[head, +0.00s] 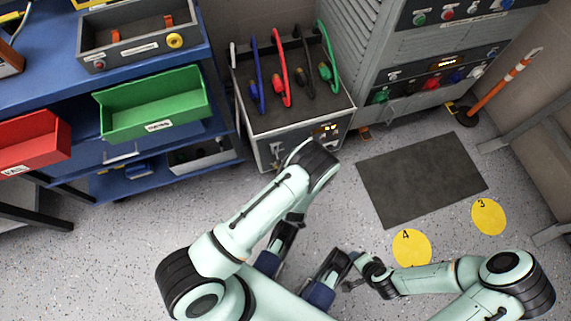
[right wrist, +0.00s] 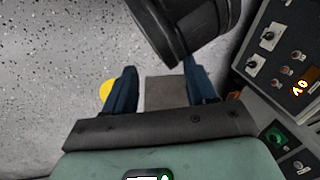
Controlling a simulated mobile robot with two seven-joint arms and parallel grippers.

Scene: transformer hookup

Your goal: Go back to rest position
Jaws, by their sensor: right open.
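My left arm comes in from the left, bends at its elbow and points back down. The dark end with my left gripper (head: 292,222) is near the lower middle of the head view, above the floor. Its jaws are too small and too covered to read. My right arm comes in from the lower right and points left. My right gripper (right wrist: 155,68) is open and empty in the right wrist view, its two dark blue fingers apart. Neither gripper visibly touches anything of the place.
A grey cart (head: 297,124) holds blue, red, black and green cables. A blue workbench (head: 45,83) with a green bin (head: 155,104) and red bin (head: 33,142) stands left. A grey cabinet (head: 362,40) stands behind a dark mat (head: 421,179). Yellow floor discs (head: 411,248) lie nearby.

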